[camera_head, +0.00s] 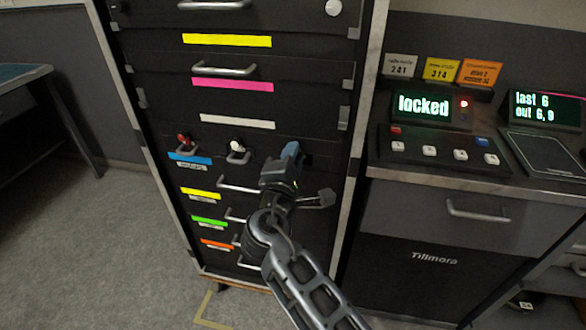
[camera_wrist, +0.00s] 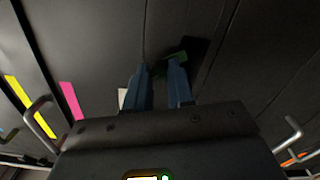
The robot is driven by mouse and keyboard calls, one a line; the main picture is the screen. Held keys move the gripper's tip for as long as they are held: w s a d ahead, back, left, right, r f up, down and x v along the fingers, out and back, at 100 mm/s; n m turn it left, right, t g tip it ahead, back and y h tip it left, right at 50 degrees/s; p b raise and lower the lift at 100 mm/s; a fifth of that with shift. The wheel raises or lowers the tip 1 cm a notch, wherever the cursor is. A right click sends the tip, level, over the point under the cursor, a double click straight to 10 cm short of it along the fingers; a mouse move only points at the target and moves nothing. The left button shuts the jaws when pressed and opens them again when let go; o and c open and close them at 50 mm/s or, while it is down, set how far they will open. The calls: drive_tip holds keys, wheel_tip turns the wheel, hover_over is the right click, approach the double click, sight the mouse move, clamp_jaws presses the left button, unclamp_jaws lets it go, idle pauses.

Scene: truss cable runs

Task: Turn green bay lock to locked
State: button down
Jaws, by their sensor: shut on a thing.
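My gripper (camera_head: 291,152) reaches the dark cabinet front, at the right end of the row of knobs. In the wrist view my two blue fingers (camera_wrist: 160,82) are shut on a dark green lock knob (camera_wrist: 178,57), which shows at their tips. Most of the knob is hidden by the fingers, and in the head view my gripper covers it. Its exact turned angle cannot be told. A display (camera_head: 423,106) on the counter at the right reads "locked", with a small red light beside it.
A red knob (camera_head: 184,141) and a white knob (camera_head: 237,147) sit to the left in the same row. Drawer handles (camera_head: 225,70) stick out above and below. The counter (camera_head: 480,180) with a button panel (camera_head: 440,148) stands close at the right. The floor at left is clear.

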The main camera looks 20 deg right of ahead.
drive_tip(key=m+b, duration=0.6)
drive_tip(key=shift+f+m+b, duration=0.25)
drive_tip(key=shift+m+b, duration=0.05)
drive_tip(key=shift+b, duration=0.05)
drive_tip(key=shift+r, duration=0.1)
idle(0.4)
drive_tip(key=c, duration=1)
unclamp_jaws()
drive_tip(key=shift+v, duration=3.95)
